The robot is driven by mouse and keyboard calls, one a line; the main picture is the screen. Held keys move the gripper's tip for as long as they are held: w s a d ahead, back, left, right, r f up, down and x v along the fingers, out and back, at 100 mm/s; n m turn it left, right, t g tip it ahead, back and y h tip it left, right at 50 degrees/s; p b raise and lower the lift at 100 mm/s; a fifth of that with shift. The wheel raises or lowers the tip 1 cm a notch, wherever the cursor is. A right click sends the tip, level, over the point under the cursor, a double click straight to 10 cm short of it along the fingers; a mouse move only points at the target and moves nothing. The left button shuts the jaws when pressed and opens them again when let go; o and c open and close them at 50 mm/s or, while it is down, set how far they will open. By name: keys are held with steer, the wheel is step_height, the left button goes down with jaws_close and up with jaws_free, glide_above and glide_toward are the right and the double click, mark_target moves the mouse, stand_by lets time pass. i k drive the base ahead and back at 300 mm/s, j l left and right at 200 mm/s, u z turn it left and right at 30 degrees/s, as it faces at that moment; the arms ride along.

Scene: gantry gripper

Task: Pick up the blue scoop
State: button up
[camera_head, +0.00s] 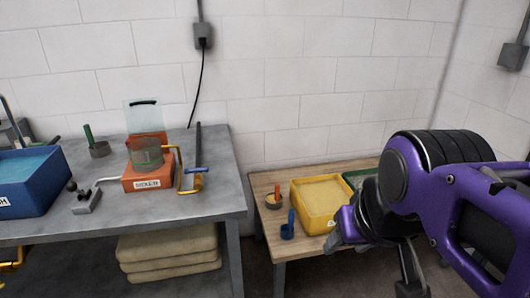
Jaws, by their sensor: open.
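The blue scoop (288,228) is on the low wooden table near its front left, with its handle pointing up. My gripper (370,266) is to the right of the scoop and apart from it, in front of the wooden table's front edge as seen here. Its jaws are apart, and I see nothing between them. My purple arm covers the right part of the table.
A yellow bin (316,225) of tan material stands right of the scoop. An orange scoop (273,200) is behind the scoop. A green bin (356,179) is partly hidden by my arm. A grey workbench (215,190) with a blue tub (38,192) stands left.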

mark_target(287, 230)
steer(key=z, duration=1.15)
steer(key=u, duration=2.25)
steer(key=z, duration=1.1)
steer(key=i+l+u, duration=0.2)
steer(key=i+l, duration=0.25)
